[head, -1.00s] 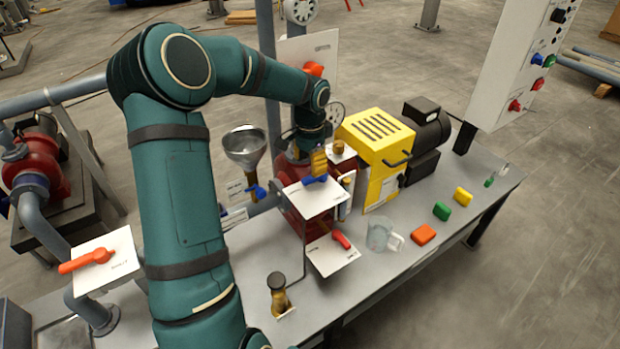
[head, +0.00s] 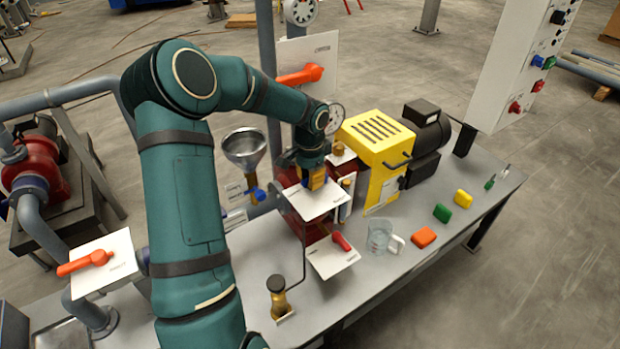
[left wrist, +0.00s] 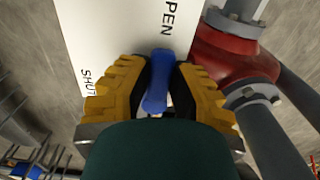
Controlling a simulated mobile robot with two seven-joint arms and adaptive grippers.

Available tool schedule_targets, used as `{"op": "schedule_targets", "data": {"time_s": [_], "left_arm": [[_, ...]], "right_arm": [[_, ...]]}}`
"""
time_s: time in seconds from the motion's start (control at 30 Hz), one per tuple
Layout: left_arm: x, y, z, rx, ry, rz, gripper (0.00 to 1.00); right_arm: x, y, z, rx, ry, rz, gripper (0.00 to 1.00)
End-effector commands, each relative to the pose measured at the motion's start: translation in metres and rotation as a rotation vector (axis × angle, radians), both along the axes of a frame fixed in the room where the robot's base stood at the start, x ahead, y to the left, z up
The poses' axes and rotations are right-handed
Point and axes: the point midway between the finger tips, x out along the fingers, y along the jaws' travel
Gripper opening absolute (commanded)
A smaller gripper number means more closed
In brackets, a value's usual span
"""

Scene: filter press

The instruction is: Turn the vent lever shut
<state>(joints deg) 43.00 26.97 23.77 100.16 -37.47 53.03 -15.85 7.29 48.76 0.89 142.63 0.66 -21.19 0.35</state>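The blue vent lever (left wrist: 157,82) shows in the left wrist view, in front of a white plate (left wrist: 105,35) lettered OPEN and SHUT. My left gripper (left wrist: 160,75) has its yellow fingers on both sides of the lever, and they look closed against it. The lever's handle points down the picture, toward my wrist. In the head view my left gripper (head: 313,181) is low over the same white plate (head: 318,206) and mostly hides the lever. My right gripper is not in view.
Beside the plate are a funnel (head: 245,148), a lower plate with a red lever (head: 341,241), a clear jug (head: 379,236) and a yellow motor-driven pump (head: 377,137). An orange lever (head: 302,76) is on a plate behind my arm.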

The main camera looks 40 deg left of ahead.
Motion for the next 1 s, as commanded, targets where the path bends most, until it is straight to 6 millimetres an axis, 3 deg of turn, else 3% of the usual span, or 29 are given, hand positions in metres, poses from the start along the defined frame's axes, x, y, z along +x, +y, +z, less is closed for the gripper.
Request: {"op": "schedule_targets", "data": {"time_s": [0.47,1.0], "left_arm": [[-0.001,-0.004,-0.002,-0.001,0.000,0.066,0.00],[-0.001,-0.022,-0.003,-0.001,0.001,0.514,0.00]], "right_arm": [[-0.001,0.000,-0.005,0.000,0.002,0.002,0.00],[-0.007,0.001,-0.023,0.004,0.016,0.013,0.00]]}}
